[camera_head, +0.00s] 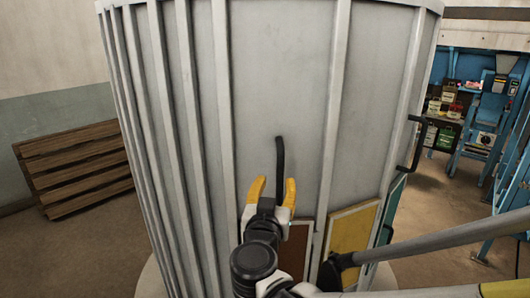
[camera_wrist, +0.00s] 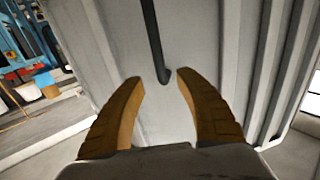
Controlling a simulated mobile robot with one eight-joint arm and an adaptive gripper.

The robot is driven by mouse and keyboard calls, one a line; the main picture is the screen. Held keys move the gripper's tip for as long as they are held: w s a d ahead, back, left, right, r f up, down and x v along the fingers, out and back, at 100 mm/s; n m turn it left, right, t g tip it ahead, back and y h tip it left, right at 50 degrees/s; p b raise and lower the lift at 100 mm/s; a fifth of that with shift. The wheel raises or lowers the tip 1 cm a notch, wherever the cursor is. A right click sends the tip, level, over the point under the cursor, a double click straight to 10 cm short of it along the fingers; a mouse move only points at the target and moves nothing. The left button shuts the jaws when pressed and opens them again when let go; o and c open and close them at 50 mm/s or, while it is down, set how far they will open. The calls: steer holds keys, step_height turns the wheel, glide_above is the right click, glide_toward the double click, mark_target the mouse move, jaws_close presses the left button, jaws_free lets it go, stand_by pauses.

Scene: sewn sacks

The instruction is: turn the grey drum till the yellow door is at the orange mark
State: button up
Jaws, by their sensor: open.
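The grey drum (camera_head: 265,70) with upright ribs fills the middle of the head view. A black handle (camera_head: 279,152) runs upright on its face. My gripper (camera_head: 274,182) is open, its orange fingers on either side of the handle's lower part in the picture. In the wrist view the handle's lower end (camera_wrist: 163,74) shows between the fingertips (camera_wrist: 160,78); I cannot tell whether it is within their reach. The yellow door (camera_head: 352,230) is low on the drum, right of my gripper, between a brown door (camera_head: 296,250) and a teal door (camera_head: 394,212). I cannot make out an orange mark.
A second black handle (camera_head: 413,145) stands out at the drum's right side. A wooden slatted stack (camera_head: 75,168) leans at the left wall. Blue shelving (camera_head: 490,110) with small goods is at the back right.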

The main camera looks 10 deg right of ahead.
mark_target(279, 167)
steer(key=x, duration=1)
steer(key=shift+w+d+f, duration=0.1)
steer(key=shift+w+f, duration=0.05)
jaws_close()
